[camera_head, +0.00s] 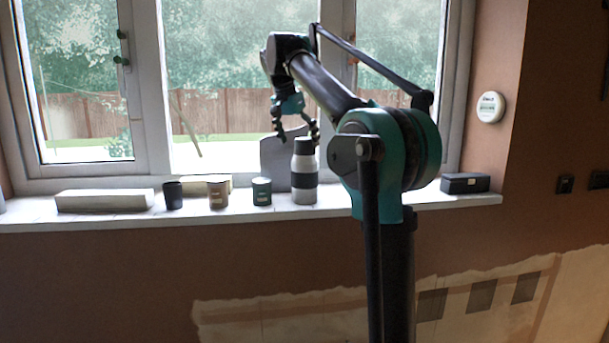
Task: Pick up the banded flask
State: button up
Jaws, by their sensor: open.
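The banded flask (304,172) stands upright on the white windowsill. It is light grey with a dark band around its middle and a narrower neck. My gripper (297,138) hangs from my teal and black arm just above the flask's top, with its dark fingers pointing down. The fingers are apart, and one shows at the left of the flask's top and one close over it. I cannot tell from this one view whether they are in front of the flask, over it or behind it. Nothing shows between the fingers.
On the windowsill (100,218), left of the flask, stand a dark teal cup (262,191), a brown cup (218,192), a black cup (173,195) and a long pale block (105,201). A grey rounded board (275,165) leans behind the flask. A black box (465,183) sits at the right end.

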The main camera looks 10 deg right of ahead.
aim_at(305, 164)
jog(key=shift+x, duration=4.35)
jog(key=c, duration=1.8)
